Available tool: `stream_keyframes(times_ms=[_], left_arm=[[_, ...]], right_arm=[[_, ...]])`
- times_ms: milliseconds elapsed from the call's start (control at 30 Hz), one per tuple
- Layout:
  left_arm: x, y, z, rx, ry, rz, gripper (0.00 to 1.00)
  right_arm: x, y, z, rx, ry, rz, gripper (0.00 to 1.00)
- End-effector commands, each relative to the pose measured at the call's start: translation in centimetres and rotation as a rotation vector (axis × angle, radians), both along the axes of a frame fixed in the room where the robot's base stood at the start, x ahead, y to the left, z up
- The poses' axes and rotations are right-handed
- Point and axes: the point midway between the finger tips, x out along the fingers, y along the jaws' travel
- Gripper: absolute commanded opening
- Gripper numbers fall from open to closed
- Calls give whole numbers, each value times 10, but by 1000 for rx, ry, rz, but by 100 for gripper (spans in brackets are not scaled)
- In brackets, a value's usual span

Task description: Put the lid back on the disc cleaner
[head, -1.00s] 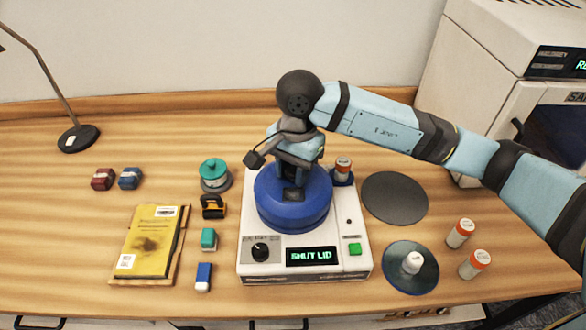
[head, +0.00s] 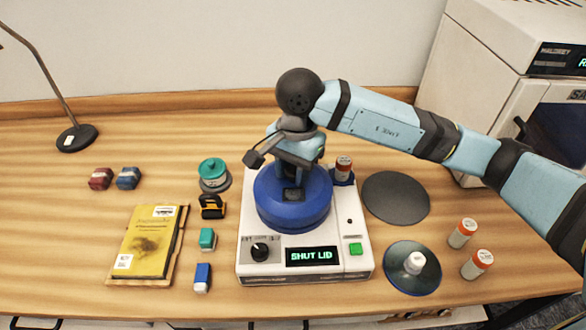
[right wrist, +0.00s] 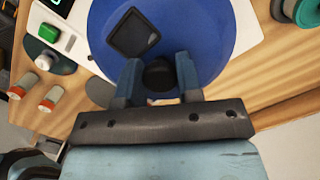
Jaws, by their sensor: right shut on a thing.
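The disc cleaner (head: 252,268) is a white box in the middle of the table, with a black knob, a green button and a display reading "SHUT LID". The round blue lid (head: 290,218) is over its top and looks level; I cannot tell whether it is fully seated. The lid also fills the upper middle of the right wrist view (right wrist: 210,32), with a dark square window. My right gripper (head: 297,170) is above the lid. In the right wrist view its fingers (right wrist: 160,75) are closed on the lid's black knob. My left gripper is not in view.
A disc (head: 402,276) with a white bottle lies right of the cleaner, below a dark round mat (head: 396,199). Orange-capped bottles (head: 462,233) stand farther right. A teal-topped spool (head: 213,172), small items and a yellow book (head: 147,243) are on the left. A white machine (head: 490,70) stands back right.

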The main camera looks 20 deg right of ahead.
Motion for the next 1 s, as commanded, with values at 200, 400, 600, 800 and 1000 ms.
stream_keyframes(times_ms=[200, 400, 600, 800, 1000], left_arm=[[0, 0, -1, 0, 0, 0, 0], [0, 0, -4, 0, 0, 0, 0], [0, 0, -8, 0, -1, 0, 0], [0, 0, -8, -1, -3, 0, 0], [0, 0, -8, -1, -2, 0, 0]], right_arm=[[0, 0, 0, 0, 0, 0, 7], [0, 0, -1, 0, -1, 0, 7], [0, 0, -2, 0, 0, 0, 7], [0, 0, -1, 0, 0, 0, 7], [0, 0, -1, 0, 0, 0, 7]])
